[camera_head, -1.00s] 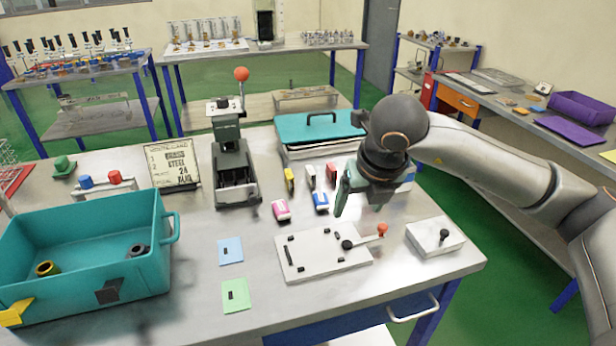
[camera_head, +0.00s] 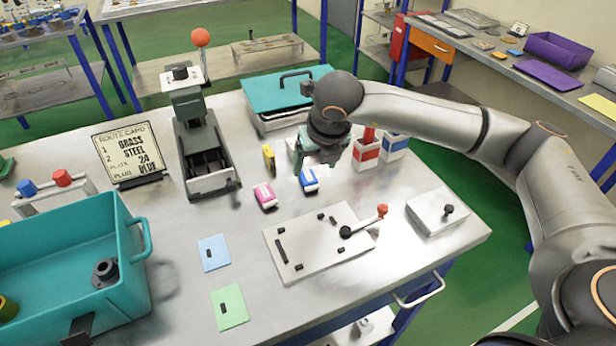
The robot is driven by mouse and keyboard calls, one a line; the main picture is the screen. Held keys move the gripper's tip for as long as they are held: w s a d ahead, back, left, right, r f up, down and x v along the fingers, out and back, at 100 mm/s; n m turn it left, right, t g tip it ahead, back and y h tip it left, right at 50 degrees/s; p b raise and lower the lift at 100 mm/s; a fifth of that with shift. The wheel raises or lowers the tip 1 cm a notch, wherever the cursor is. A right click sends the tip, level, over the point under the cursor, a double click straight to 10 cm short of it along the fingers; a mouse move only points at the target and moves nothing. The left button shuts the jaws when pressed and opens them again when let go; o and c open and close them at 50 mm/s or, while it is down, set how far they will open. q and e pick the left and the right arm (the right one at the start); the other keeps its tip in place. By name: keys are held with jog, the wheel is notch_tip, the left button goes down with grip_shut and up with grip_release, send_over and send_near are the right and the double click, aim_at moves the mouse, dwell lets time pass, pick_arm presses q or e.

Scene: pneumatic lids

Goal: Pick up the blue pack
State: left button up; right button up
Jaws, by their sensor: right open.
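The blue pack (camera_head: 309,181), blue and white, lies on the metal table right of the pink pack. My right gripper (camera_head: 311,163) is open, pointing down just above and behind the blue pack. Its fingers partly overlap the pack's far end in this view. I cannot tell whether they touch it. My left gripper is out of view.
A pink pack (camera_head: 265,195) and a yellow pack (camera_head: 268,157) lie close on the left. A red-and-white container (camera_head: 366,152) and a blue-and-white one (camera_head: 394,148) stand on the right. A white fixture plate (camera_head: 310,250) with a red-knobbed lever lies in front.

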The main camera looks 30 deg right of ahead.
aim_at(310, 178)
jog(key=shift+a+p+x, duration=0.1)
jog(key=shift+p+x, duration=0.15)
jog(key=shift+x, duration=1.1)
jog(key=shift+a+p+x, duration=0.15)
jog(key=shift+p+x, duration=0.1)
jog(key=shift+x, duration=1.15)
grip_shut()
